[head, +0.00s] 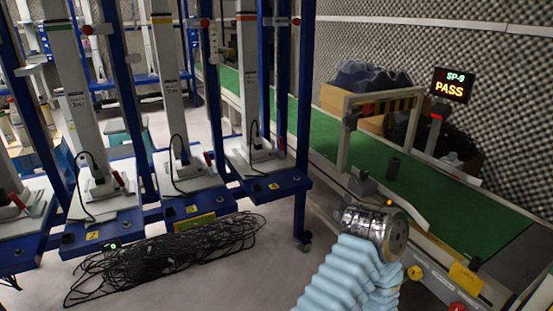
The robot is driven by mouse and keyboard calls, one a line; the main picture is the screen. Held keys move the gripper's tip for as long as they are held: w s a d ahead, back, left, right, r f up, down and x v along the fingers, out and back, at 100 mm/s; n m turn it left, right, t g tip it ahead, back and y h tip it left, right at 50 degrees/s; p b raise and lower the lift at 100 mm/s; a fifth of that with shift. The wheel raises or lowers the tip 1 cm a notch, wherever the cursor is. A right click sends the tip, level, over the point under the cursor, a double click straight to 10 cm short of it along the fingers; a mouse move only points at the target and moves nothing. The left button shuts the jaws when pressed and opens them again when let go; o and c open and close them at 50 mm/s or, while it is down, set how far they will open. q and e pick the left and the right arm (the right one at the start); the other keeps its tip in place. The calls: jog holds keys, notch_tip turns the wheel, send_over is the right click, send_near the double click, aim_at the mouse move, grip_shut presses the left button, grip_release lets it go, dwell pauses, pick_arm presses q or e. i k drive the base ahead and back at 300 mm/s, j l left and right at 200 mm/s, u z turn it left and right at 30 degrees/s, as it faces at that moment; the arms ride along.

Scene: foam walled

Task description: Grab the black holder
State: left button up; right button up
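A small black upright cylinder (393,168), which looks like the black holder, stands on the green conveyor belt. My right gripper (366,188) is at the near edge of the belt, just in front of the cylinder and to its left in the picture. A gap shows between them. Its metal wrist and light blue sleeved arm come up from the bottom. The wrist hides most of the fingers, so I cannot tell their opening. My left gripper is not in view.
The green belt (455,203) is mostly bare. A grey frame (343,135) with a striped bar spans it. A display (452,84) reads "SP-9 PASS". Bins with dark items stand behind. Blue racks (270,187) and a black cable heap (165,255) are left.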

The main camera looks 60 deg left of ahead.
aim_at(394, 164)
jog(key=l+u, duration=0.25)
jog(key=u, duration=0.25)
jog(key=l+u, duration=0.3)
jog(key=u, duration=0.15)
jog(key=l+u, duration=0.25)
jog(key=u, duration=0.25)
jog(key=k+l+u, duration=0.1)
jog(key=u, duration=0.35)
jog(key=l, duration=0.1)
